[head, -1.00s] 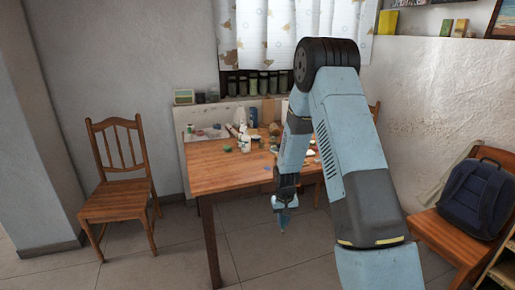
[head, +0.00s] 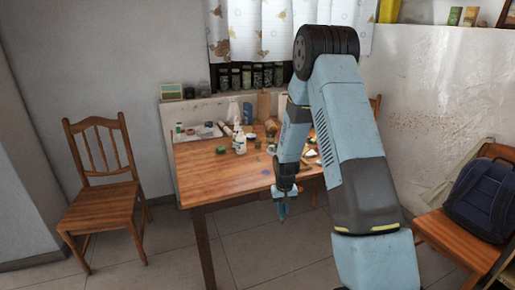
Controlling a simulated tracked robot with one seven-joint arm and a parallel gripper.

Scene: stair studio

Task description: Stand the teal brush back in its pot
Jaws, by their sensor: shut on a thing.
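My gripper (head: 284,197) hangs at the end of my arm, in front of the wooden table's near edge. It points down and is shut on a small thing. A short teal tip, seemingly the teal brush (head: 282,213), shows below the fingers; most of it is hidden by the gripper. I cannot pick out the pot for certain among the small items on the table, and my arm hides part of the table's right side.
The wooden table (head: 220,178) holds white bottles (head: 239,142) and small clutter at its back; its front left is mostly clear. A wooden chair (head: 103,190) stands left. A dark backpack (head: 482,203) sits on a chair at right. Jars (head: 246,77) line the window sill.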

